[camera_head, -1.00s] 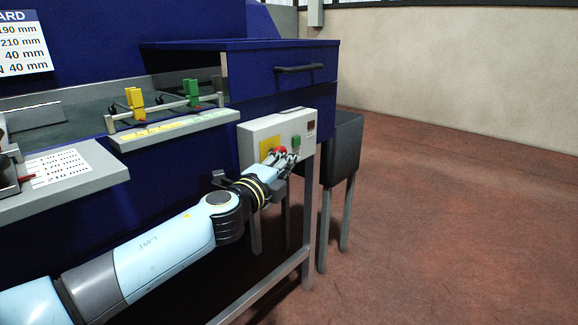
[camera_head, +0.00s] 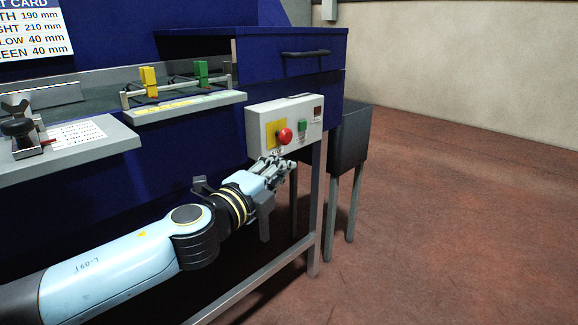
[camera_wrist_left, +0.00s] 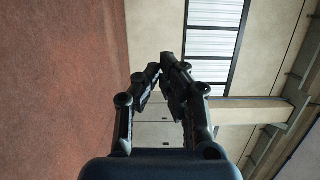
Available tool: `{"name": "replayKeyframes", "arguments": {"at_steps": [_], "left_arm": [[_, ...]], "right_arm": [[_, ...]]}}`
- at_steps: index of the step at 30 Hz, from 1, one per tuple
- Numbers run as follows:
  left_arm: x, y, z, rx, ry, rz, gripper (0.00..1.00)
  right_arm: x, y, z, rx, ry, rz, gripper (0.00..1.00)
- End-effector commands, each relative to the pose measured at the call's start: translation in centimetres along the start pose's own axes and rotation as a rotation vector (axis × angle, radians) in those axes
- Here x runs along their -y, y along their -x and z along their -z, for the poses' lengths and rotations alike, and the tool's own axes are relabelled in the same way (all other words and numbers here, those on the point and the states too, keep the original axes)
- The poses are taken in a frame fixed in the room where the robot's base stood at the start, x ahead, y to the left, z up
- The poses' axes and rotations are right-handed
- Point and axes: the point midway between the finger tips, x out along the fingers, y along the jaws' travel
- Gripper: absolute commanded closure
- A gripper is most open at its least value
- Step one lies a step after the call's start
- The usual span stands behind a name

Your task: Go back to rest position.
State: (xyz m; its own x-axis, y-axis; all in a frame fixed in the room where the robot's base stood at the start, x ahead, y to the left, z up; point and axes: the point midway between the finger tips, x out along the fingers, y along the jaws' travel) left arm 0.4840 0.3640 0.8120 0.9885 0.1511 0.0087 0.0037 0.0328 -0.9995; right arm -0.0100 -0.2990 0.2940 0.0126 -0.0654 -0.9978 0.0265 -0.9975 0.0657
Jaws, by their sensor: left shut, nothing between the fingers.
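My left gripper (camera_head: 284,166) is at the end of the pale blue left arm, in the middle of the head view. It is just below and in front of the control box (camera_head: 312,112), apart from the buttons as far as I can tell. In the left wrist view its two dark fingers (camera_wrist_left: 162,72) meet at the tips with nothing between them. The box carries a red button (camera_head: 285,136) on a yellow plate and a green button (camera_head: 302,125). My right gripper shows in neither view.
A blue machine with a drawer (camera_head: 306,58) stands behind. A rail holds a yellow clamp (camera_head: 148,81) and a green clamp (camera_head: 201,72). A grey shelf (camera_head: 100,143) juts out at left. A dark bin on legs (camera_head: 349,138) stands at right. The red floor (camera_head: 470,220) beyond is clear.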

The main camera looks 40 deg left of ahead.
Motion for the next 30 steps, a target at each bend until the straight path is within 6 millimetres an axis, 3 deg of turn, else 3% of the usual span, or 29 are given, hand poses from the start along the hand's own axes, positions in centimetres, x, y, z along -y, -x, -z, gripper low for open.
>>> {"name": "replayKeyframes", "arguments": {"at_steps": [21,23,26,30], "left_arm": [[0.0,0.5,0.1,0.010,0.016,-0.011,1.00],[-2.1,0.7,-0.2,0.027,0.032,-0.054,1.00],[-7.7,1.7,-1.2,0.071,0.101,-0.176,1.00],[-18.5,5.7,-2.4,0.166,0.262,-0.411,1.00]], "right_arm": [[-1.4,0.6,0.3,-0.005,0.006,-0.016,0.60],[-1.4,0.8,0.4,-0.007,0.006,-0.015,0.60],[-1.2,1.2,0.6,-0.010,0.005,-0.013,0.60],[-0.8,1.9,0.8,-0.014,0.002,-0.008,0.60]]}}
